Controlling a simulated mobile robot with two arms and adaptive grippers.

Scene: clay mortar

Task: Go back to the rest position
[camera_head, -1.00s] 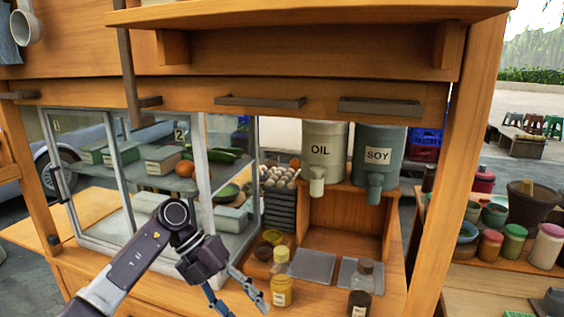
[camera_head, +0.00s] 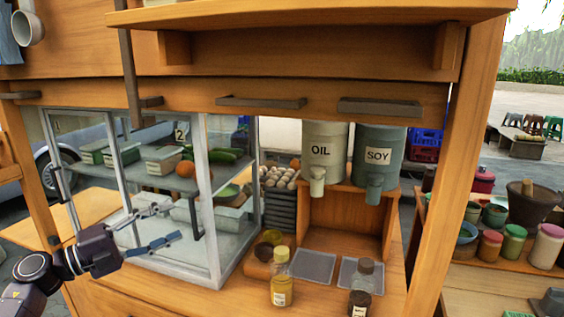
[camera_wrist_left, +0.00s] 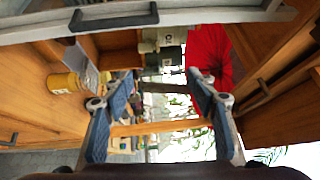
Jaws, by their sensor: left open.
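My left gripper (camera_head: 171,222) is at the lower left of the head view, in front of the glass display case (camera_head: 213,272). Its fingers are spread and point to the right, with nothing between them. In the left wrist view the same gripper (camera_wrist_left: 160,84) is open, and its two fingers frame an empty gap. My right gripper is not in view.
An oil bottle (camera_head: 281,284) and a dark-sauce bottle (camera_head: 360,293) stand on the counter. Oil (camera_head: 324,150) and soy (camera_head: 379,160) dispensers are behind them. A clay mortar (camera_head: 531,205) stands among jars at right. A wooden post (camera_head: 452,170) separates them.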

